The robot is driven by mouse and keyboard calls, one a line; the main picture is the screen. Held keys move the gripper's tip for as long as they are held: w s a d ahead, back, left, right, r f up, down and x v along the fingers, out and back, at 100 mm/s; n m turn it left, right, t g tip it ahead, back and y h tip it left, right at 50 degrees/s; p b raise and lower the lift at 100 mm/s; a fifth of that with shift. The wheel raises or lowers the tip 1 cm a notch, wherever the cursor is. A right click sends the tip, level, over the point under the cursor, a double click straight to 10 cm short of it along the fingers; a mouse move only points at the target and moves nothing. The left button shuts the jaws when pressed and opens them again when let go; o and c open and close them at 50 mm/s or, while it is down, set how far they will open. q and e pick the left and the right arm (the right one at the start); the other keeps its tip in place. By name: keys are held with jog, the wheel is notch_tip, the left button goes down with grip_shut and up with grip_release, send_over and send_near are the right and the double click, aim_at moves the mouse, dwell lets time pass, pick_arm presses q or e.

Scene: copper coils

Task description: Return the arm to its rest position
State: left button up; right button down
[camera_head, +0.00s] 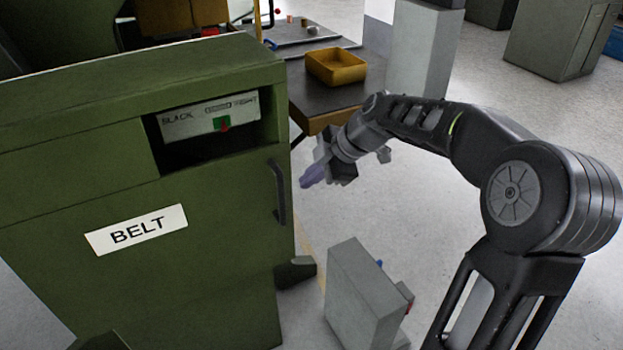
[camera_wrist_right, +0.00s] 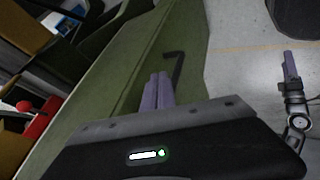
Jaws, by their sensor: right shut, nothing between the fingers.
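My right arm reaches in from the right in the head view, bent over open floor. My right gripper (camera_head: 312,175) is at its end, just right of the green cabinet's front edge and level with the black handle. Its purple fingers are shut together with nothing between them. They also show shut in the right wrist view (camera_wrist_right: 157,92), with the green cabinet behind them. Another gripper with purple fingers (camera_wrist_right: 289,66), apparently my left, shows at the right edge of the wrist view. It is too small to tell if it is open.
The green cabinet (camera_head: 210,245) labelled BELT fills the left, with a black handle (camera_head: 277,192). A grey box (camera_head: 358,295) stands on the floor below my arm. Behind are a table with a yellow tray (camera_head: 336,66) and a grey pillar (camera_head: 424,50).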

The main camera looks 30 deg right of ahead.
dwell(0.4)
notch_tip(320, 180, down, 4)
jog(key=w+d+m+t+h, duration=0.1)
jog(key=w+d+m+h, duration=0.15)
jog(key=m, duration=0.65)
jog(key=s+a+f+m, duration=0.1)
jog(key=a+f+m, duration=0.3)
jog(key=f, duration=0.5)
jog(key=s+a+f+m, duration=0.2)
jog(key=a+f+m, duration=0.15)
jog(key=f, duration=0.55)
jog(key=s+a+f+g+y, duration=0.1)
jog(key=s+a+f+g, duration=0.2)
jog(key=s+a+f, duration=0.5)
jog(key=s+a+f+g+y, duration=0.1)
jog(key=s+a+f+g, duration=0.2)
jog(key=s+a+f, duration=0.6)
jog(key=s+a, duration=0.4)
jog(key=s, duration=0.4)
jog(key=shift+s+a+f+g+y, duration=0.2)
jog(key=shift+s+a+g+y, duration=0.1)
jog(key=shift+a+y, duration=0.05)
jog(key=shift+m, duration=0.25)
